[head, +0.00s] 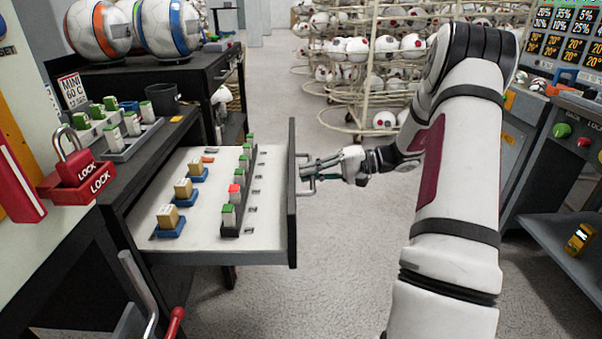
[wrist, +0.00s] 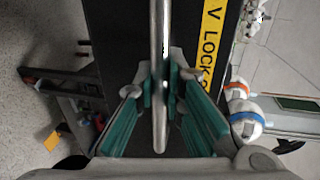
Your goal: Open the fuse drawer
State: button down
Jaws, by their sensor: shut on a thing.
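The fuse drawer (head: 265,240) is pulled well out of the black cabinet, with its white inside in full view. Several fuses with green, red and tan tops stand in it, some on blue bases. My gripper (head: 308,169) is at the drawer's dark front panel (head: 292,200), shut on the metal handle (head: 305,185). In the wrist view the bar of the handle (wrist: 159,50) runs between the green-padded fingers (wrist: 160,88). A yellow label (wrist: 212,40) lies on the panel beside it, partly hidden.
A fuse tray (head: 118,140) and a dark cup (head: 162,99) stand on the cabinet top. A red padlock (head: 75,165) is at the left. Ball racks (head: 365,75) stand behind. Carpet (head: 345,250) in front of the drawer is clear.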

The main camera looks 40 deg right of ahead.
dwell(0.3)
jog(key=c, duration=1.7)
grip_release()
jog(key=shift+o, duration=0.2)
jog(key=v, duration=1.2)
jog(key=shift+f, duration=0.1)
jog(key=shift+s+d, duration=0.1)
jog(key=shift+d, duration=0.05)
